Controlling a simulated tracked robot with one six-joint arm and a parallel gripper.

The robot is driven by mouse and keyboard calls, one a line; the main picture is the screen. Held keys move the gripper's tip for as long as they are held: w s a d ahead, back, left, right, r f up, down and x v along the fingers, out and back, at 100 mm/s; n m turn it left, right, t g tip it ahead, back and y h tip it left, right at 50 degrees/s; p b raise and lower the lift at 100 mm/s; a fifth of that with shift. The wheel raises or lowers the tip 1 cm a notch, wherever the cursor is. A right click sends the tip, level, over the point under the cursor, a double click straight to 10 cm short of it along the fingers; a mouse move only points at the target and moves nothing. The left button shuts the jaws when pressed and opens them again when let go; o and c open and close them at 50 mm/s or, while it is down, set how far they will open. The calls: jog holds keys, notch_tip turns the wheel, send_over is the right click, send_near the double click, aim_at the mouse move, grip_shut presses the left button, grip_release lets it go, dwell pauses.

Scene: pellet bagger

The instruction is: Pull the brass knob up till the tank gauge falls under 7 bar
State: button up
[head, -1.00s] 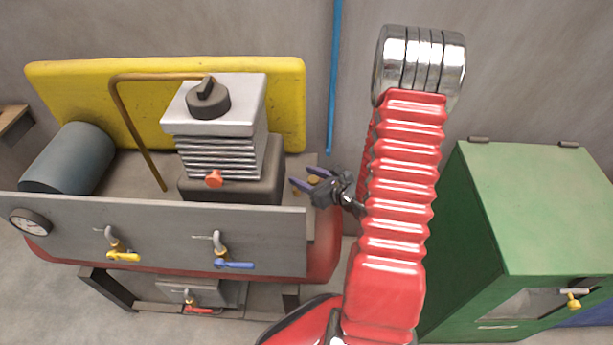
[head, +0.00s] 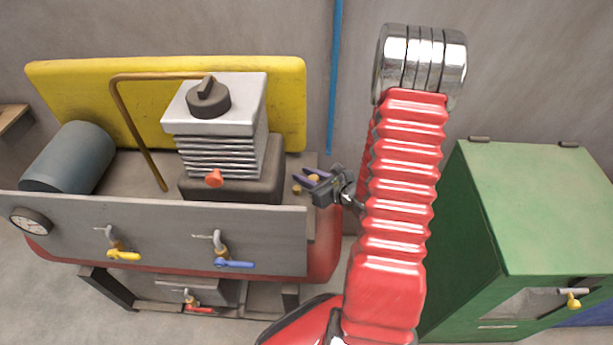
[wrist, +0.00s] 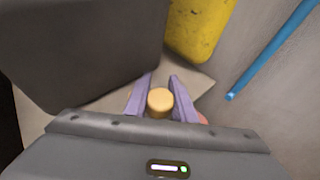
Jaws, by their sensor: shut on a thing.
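The brass knob (wrist: 160,102) sits between the two purple fingers of my gripper (wrist: 157,98) in the wrist view. In the head view my gripper (head: 309,180) is at the right end of the compressor deck, shut on the knob (head: 314,178), which is partly hidden by the fingers. A small brass part (head: 297,190) shows just left of the fingers. The tank gauge (head: 30,222), round with a white face, is at the left end of the grey panel; its needle is too small to read.
The finned compressor block (head: 222,150) stands left of my gripper, with a yellow guard (head: 70,95) behind. The grey panel (head: 165,225) carries yellow- and blue-handled valves. A blue pipe (head: 334,80) runs down the wall. A green cabinet (head: 530,200) stands at right.

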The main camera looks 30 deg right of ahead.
jog(key=shift+r, duration=0.85)
dwell(0.6)
jog(key=o, duration=1.1)
jog(key=shift+f, duration=0.1)
